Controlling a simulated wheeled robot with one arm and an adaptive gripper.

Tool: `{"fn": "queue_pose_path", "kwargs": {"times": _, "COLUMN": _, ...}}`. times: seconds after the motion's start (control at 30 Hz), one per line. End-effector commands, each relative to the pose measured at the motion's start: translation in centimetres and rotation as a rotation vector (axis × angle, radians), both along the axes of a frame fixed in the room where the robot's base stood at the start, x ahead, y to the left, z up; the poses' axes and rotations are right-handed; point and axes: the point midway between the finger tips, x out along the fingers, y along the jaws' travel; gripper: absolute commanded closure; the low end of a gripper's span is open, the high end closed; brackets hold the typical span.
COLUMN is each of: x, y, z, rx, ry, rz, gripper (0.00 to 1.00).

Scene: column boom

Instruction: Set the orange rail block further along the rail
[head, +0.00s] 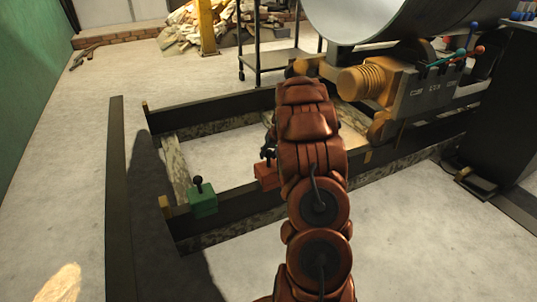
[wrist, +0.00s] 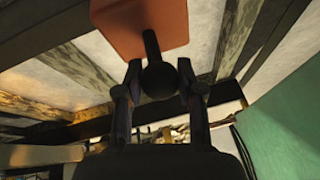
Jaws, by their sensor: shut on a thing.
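The orange rail block (head: 266,174) sits at the near dark rail (head: 240,194), partly hidden behind my arm in the head view. In the wrist view the orange block (wrist: 135,22) fills the top middle, with its black ball knob (wrist: 160,80) towards me. My gripper (wrist: 160,84) has one finger on each side of the knob and is shut on it. In the head view my gripper is mostly hidden behind my arm. I cannot tell whether the block rests on the rail or is slightly raised.
A green block (head: 202,198) with a black knob stands on the same rail to the left, with bare rail between the two blocks. A yellow machine (head: 365,82) under a large metal cylinder (head: 385,18) stands at the right. A dark cart (head: 270,60) is behind.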

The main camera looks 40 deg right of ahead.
Motion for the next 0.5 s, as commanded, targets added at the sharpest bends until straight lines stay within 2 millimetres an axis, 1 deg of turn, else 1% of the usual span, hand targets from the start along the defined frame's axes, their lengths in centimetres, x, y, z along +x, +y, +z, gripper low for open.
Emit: {"fn": "queue_pose_path", "kwargs": {"times": 0.5, "x": 0.08, "y": -0.03, "z": -0.91, "rx": -0.002, "ry": -0.002, "rz": 0.000, "gripper": 1.00}}
